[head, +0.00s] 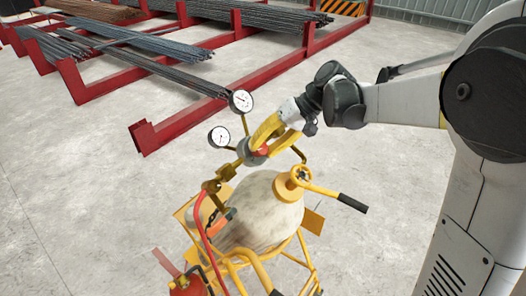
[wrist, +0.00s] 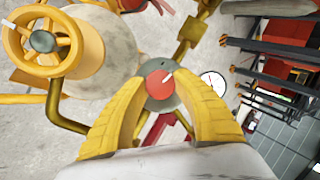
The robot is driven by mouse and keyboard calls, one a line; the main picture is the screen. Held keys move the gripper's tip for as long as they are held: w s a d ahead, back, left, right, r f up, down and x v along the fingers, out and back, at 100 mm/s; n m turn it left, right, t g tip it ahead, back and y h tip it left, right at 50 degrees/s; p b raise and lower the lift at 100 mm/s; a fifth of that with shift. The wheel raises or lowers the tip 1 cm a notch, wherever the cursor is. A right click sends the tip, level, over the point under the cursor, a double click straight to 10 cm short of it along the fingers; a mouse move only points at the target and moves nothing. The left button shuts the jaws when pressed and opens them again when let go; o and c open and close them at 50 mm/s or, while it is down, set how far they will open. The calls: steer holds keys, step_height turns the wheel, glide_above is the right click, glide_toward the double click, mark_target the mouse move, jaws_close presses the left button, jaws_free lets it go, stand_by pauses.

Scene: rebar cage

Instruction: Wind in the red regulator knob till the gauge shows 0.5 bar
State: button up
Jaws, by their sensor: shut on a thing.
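The red regulator knob (wrist: 161,84) sits in the middle of the wrist view, with a pale pointer mark on its face. In the head view the red knob (head: 260,151) shows partly behind my fingers. My gripper (head: 257,143) reaches in from the right, and its yellow fingers are shut on the knob from both sides. In the wrist view my gripper (wrist: 162,100) spans it. Two round white gauges stand on the regulator: an upper gauge (head: 241,101) and a lower left gauge (head: 220,136). Their readings are too small to tell. One gauge (wrist: 213,84) shows partly in the wrist view.
A pale gas cylinder (head: 262,210) lies tilted in a yellow trolley, with a yellow valve handwheel (head: 299,177) near the knob. A red hose (head: 202,235) hangs at the left. Red racks (head: 170,128) with rebar stand behind. Bare concrete floor lies at the left.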

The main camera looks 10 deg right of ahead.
steer(key=shift+f+m+y+b, duration=0.1)
steer(key=shift+m+y+b, duration=0.45)
steer(key=shift+m, duration=0.55)
steer(key=o, duration=1.2)
steer(key=v, duration=1.2)
steer(key=shift+s, duration=0.1)
